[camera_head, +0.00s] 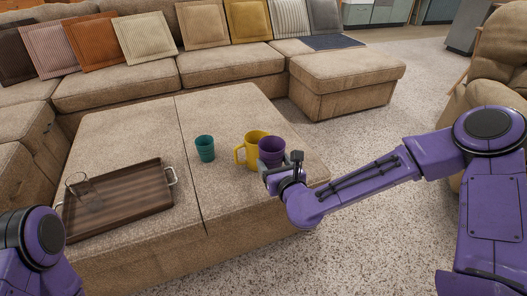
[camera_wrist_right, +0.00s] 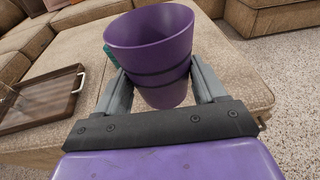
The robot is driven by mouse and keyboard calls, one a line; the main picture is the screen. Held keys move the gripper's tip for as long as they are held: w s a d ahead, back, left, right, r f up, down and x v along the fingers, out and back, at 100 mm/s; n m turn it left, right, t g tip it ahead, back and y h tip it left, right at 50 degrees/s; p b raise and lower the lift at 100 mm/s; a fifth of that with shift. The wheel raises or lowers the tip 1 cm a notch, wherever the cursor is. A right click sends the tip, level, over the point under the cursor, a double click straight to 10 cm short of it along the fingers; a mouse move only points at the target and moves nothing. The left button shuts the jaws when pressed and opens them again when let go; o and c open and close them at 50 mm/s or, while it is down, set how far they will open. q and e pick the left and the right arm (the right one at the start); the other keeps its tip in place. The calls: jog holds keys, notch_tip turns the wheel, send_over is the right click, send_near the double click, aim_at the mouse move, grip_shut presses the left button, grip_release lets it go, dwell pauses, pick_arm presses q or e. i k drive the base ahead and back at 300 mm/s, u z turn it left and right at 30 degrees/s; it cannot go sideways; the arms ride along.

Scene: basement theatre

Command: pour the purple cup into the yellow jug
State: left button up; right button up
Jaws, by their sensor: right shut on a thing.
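The purple cup (camera_head: 271,149) is held upright in my right gripper (camera_head: 279,172), in front of the yellow jug in the head view. It also shows in the right wrist view (camera_wrist_right: 150,45), between the two fingers of my right gripper (camera_wrist_right: 163,88), which are shut on its sides. The yellow jug (camera_head: 250,146) stands upright on the beige ottoman, its handle to the left and its right part hidden by the cup. The cup hides the jug in the wrist view. My left arm shows at the lower left of the head view, but its gripper is out of view.
A teal cup (camera_head: 205,149) stands on the ottoman (camera_head: 140,122), left of the jug. A sofa with pillows stands behind. Bare ottoman lies between tray and teal cup.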

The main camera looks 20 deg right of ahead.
aim_at(251, 139)
jog(key=k, duration=0.9)
jog(key=z, duration=0.75)
jog(key=i, duration=0.8)
jog(key=z, duration=0.45)
jog(key=i, duration=0.8)
jog(key=u, duration=1.1)
jog(key=i, duration=0.55)
jog(key=u, duration=0.6)
